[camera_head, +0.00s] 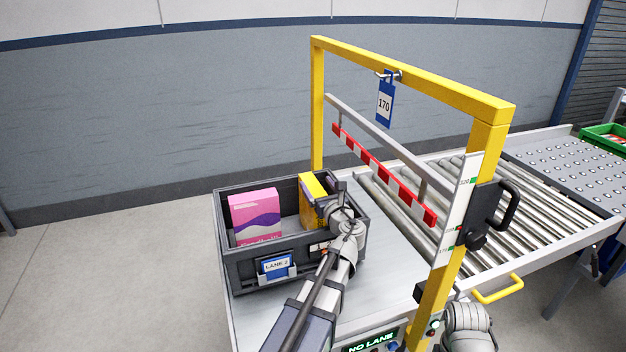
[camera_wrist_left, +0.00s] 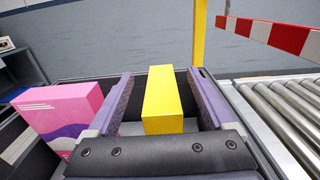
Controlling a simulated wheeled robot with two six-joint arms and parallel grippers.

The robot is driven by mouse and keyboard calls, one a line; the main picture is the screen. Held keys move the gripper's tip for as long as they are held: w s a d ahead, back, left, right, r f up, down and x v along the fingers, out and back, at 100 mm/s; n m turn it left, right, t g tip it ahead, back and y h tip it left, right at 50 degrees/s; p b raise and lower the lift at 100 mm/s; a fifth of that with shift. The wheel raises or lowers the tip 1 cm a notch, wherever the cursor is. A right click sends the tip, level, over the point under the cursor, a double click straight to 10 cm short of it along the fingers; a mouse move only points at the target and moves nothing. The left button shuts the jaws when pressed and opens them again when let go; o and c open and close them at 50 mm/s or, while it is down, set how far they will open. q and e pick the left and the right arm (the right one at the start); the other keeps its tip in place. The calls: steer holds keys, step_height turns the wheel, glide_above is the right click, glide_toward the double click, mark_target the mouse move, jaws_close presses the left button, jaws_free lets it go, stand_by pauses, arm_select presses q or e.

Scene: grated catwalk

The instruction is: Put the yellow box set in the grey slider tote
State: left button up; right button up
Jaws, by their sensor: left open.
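The yellow box (camera_head: 311,187) stands upright in the right part of the dark grey tote (camera_head: 240,272), partly hidden by my left gripper (camera_head: 329,204). In the left wrist view the yellow box (camera_wrist_left: 163,98) stands between the two spread fingers, with a gap on each side. My left gripper is open and not closed on it. The box's lower part is hidden behind the gripper's palm. My right gripper is not in view.
A pink and purple box (camera_head: 255,218) stands in the tote's left part. A yellow gate frame (camera_head: 410,72) with a red-and-white striped bar (camera_head: 382,173) rises just right of the tote. A roller conveyor (camera_head: 470,215) lies beyond it.

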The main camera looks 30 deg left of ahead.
arm_select(q)
steer(key=v, duration=0.7)
steer(key=shift+s+d, duration=0.2)
